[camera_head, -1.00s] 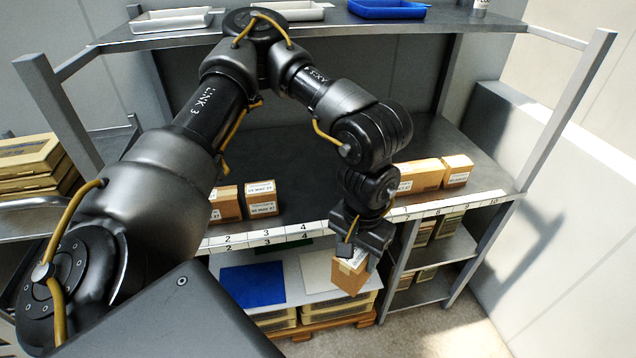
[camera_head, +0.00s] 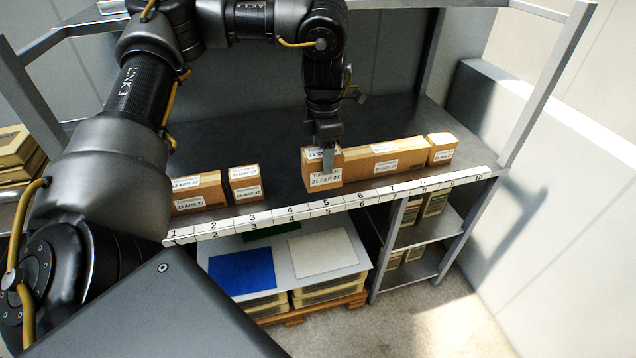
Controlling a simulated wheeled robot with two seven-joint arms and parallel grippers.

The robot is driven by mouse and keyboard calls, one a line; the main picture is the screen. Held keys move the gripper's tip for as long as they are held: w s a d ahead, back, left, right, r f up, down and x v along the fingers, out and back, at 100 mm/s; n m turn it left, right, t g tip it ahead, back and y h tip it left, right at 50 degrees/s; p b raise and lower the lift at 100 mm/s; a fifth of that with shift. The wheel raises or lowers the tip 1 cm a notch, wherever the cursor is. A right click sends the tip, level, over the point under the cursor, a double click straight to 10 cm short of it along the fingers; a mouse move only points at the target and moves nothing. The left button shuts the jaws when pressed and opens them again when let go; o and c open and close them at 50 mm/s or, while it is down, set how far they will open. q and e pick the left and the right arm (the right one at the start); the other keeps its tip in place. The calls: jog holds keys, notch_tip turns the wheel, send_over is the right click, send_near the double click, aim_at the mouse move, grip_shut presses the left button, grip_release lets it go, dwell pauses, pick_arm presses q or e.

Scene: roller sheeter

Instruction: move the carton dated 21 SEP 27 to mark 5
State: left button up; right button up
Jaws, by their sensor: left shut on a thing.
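The carton dated 21 SEP 27 (camera_head: 312,184) is a small brown box with white labels on its top and front. It is upright on or just above the dark shelf (camera_head: 275,160), behind mark 5 (camera_head: 328,210) on the white number strip. I cannot tell whether its base touches the shelf. My left gripper (camera_head: 328,160) points down from above and is shut on this carton, hiding part of its top and front. My right gripper is not in view.
A long carton (camera_head: 385,164) stands close to the right of the held one, with a small carton (camera_head: 442,149) beyond it. Cartons (camera_head: 200,192) and (camera_head: 245,184) stand to the left, with bare shelf between. An upper shelf (camera_head: 420,3) runs above.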

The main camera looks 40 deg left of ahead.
pick_arm(q)
jog(key=w+a+f+p, duration=0.1)
jog(key=w+a+f, duration=0.8)
jog(key=shift+w+a+f+p, duration=0.25)
jog(key=shift+w+f+p, duration=0.05)
jog(key=shift+w+p, duration=0.1)
notch_tip(320, 180, down, 3)
jog(key=shift+a+p, duration=0.1)
jog(key=shift+p, duration=0.75)
jog(key=shift+w+f, duration=0.1)
jog(key=shift+f, duration=0.1)
